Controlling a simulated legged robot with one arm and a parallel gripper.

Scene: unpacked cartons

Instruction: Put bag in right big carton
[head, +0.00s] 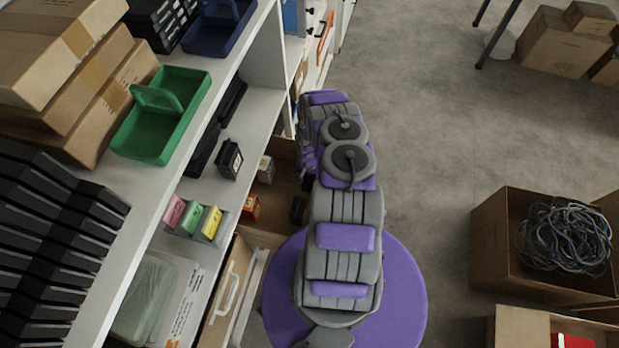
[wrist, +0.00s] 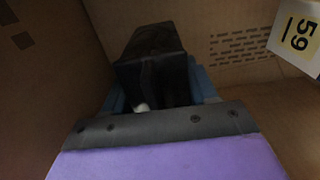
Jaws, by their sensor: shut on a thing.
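In the wrist view my gripper (wrist: 153,88) shows as a dark jaw above a grey and purple edge. Blue material (wrist: 203,84), which looks like part of the bag, shows on both sides of the dark jaw, and the gripper is shut on it. Most of it is hidden by the jaw. Brown cardboard walls (wrist: 232,42) surround the gripper. In the head view my arm hides the gripper and the bag. A big open carton (head: 490,245) with coiled cables stands on the floor at the right. I cannot tell whether it is the task's right big carton.
A white label marked 59 (wrist: 299,36) is at the upper right of the wrist view. A shelf at the left holds a green tray (head: 190,112), black bins (head: 50,245) and stacked boxes. Another open carton (head: 520,325) holds something red. The floor (head: 430,130) between is clear.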

